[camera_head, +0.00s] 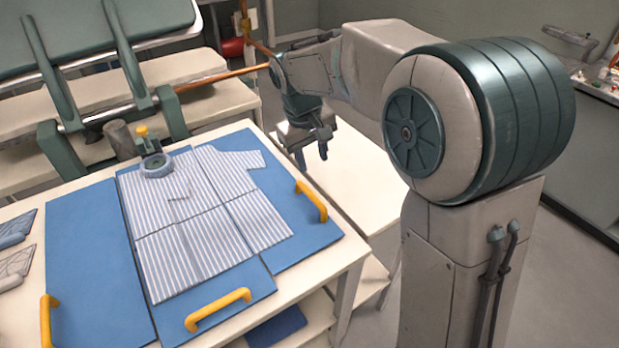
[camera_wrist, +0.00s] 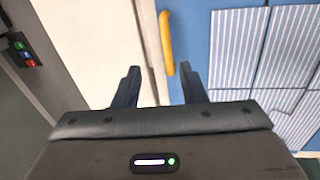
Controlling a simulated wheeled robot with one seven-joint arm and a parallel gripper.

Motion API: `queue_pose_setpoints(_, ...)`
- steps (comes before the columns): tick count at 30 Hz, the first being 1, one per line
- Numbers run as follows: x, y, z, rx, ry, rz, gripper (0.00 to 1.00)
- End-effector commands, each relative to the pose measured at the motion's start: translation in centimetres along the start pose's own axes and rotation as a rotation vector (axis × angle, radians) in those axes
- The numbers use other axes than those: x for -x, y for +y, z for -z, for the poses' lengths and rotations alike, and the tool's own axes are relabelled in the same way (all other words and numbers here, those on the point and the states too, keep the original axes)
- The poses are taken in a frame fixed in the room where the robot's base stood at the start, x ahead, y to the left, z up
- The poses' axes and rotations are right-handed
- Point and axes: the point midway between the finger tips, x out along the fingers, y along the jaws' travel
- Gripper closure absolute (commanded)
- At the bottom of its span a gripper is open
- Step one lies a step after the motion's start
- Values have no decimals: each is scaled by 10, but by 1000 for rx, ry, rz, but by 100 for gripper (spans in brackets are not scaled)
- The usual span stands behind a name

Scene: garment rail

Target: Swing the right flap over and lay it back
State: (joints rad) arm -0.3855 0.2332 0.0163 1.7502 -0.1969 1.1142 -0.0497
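A blue folding board lies on the pale table. Its right flap (camera_head: 318,234) lies flat, with a yellow handle (camera_head: 313,200) on its outer edge. A blue-and-white striped shirt (camera_head: 200,215) is spread over the middle panel and part of the right flap. My gripper (camera_head: 313,158) is open and empty, pointing down beyond the handle and apart from it. In the wrist view, the open fingers (camera_wrist: 160,88) show the same handle (camera_wrist: 167,43) ahead, nearer the right finger. The flap's blue edge (camera_wrist: 192,30) and the shirt (camera_wrist: 238,50) lie to the right.
The left flap (camera_head: 90,265) and middle panel (camera_head: 245,285) carry their own yellow handles. A dark round object (camera_head: 156,166) sits at the shirt's collar. A green press-like machine (camera_head: 75,35) stands behind. A pale lower surface (camera_head: 345,170) lies right of the board's table.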

Motion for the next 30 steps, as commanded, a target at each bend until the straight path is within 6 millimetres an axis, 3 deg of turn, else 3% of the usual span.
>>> queue_pose_setpoints(4,-2,-12,24,51,-13,-13,62)
queue_pose_setpoints(11,-16,-15,31,66,-20,-18,62)
queue_pose_setpoints(24,-104,-13,28,65,-21,-17,62)
queue_pose_setpoints(30,-132,-13,28,64,-19,-17,62)
